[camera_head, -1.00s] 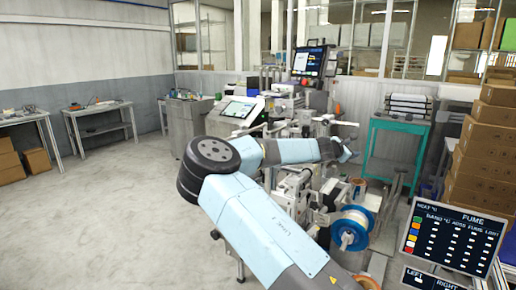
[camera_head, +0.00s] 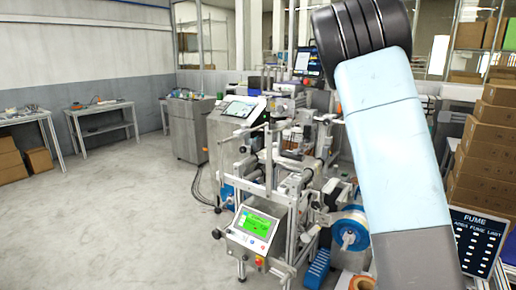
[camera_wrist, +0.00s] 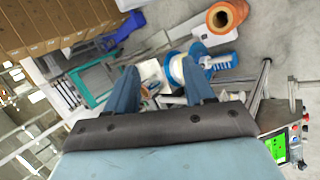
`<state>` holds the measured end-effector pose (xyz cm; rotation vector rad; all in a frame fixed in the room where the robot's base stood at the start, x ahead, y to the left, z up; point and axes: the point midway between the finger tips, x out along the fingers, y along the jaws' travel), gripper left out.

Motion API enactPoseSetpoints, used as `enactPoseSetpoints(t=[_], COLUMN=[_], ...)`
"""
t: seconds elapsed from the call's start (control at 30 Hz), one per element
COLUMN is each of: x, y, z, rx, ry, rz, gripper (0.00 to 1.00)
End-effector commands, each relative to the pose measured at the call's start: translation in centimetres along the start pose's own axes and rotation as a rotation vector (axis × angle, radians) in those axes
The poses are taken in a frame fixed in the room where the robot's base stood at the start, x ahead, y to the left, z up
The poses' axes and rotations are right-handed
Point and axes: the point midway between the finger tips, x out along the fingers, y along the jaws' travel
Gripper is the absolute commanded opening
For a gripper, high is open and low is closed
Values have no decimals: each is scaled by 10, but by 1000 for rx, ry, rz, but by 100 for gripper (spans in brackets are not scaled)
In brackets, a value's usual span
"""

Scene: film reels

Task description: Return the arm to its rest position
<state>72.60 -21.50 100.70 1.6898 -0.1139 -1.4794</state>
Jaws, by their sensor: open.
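My arm rises on the right side of the head view, its light blue link and black joint high up in front of the machine. My gripper is out of the head view. In the wrist view my gripper (camera_wrist: 163,88) is open, its two blue fingers apart. I see nothing held between them. Beyond the fingers are the floor and the machine's parts, with a white reel with a blue rim (camera_wrist: 180,68) behind the right finger. The same kind of reel (camera_head: 350,231) shows low on the machine in the head view, partly behind my arm.
The machine (camera_head: 290,150) with a green-screened panel (camera_head: 255,226) stands in the centre. Stacked cardboard boxes (camera_head: 490,150) and a FUME display board (camera_head: 475,240) are at the right, close to my arm. Two worktables (camera_head: 100,105) stand at the left.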

Motion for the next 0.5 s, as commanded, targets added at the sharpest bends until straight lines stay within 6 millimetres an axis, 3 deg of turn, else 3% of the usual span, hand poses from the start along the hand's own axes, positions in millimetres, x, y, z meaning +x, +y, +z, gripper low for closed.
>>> enactPoseSetpoints(t=[0.27, 0.5], x=[-44, -94], y=[-25, -44], z=[24, 43], rx=[207, 352], ry=[67, 125], rz=[-162, -284], gripper=[53, 53])
